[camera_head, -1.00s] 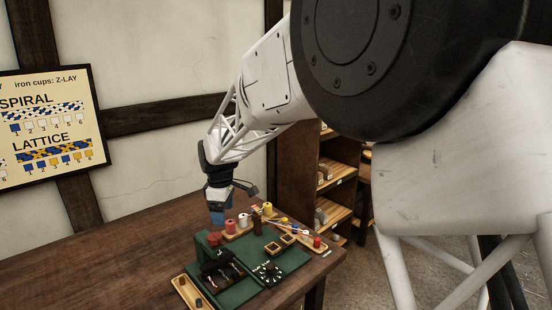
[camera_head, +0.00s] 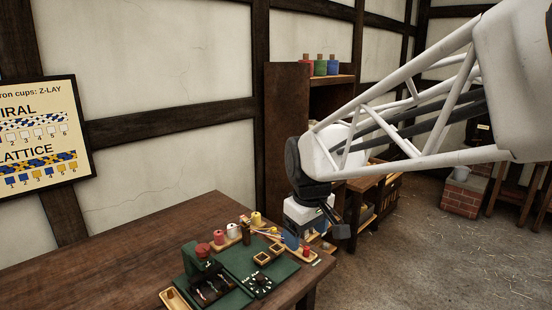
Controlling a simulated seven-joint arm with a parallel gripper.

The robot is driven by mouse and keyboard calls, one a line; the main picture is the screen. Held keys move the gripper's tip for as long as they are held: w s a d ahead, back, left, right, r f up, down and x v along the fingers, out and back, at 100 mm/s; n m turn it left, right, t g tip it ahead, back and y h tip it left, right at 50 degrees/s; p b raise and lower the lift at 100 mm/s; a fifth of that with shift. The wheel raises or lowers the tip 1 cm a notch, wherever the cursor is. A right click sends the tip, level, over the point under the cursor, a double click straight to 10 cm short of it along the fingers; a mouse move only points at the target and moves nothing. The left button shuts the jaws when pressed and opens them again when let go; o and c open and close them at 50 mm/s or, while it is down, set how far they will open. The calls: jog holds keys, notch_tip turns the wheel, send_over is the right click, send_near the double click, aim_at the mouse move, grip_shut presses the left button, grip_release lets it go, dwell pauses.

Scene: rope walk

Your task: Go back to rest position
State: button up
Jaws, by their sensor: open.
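My gripper (camera_head: 304,236) hangs from my white lattice arm, at the right end of the wooden table (camera_head: 130,235). Its body is white with blue finger parts, and it points down. It is open, and I see nothing held in it. In the picture it overlaps the right end of the tray of spools and pegs; its height above the table is hard to judge.
A shelf (camera_head: 285,100) with coloured bottles stands behind my arm. The table's left part is clear.

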jog(key=s+d+f+m, duration=0.1)
jog(key=s+d+m, duration=0.1)
jog(key=s+d, duration=0.2)
jog(key=s+d+f+m, duration=0.1)
jog(key=s+d+m, duration=0.2)
jog(key=s, duration=0.7)
jog(key=s+d+f+m+t, duration=0.1)
jog(key=s+d+m, duration=0.2)
jog(key=s+d, duration=0.2)
jog(key=shift+s+f+h, duration=0.25)
jog(key=shift+s+h, duration=0.05)
jog(key=shift+s, duration=0.65)
jog(key=shift+c, duration=0.3)
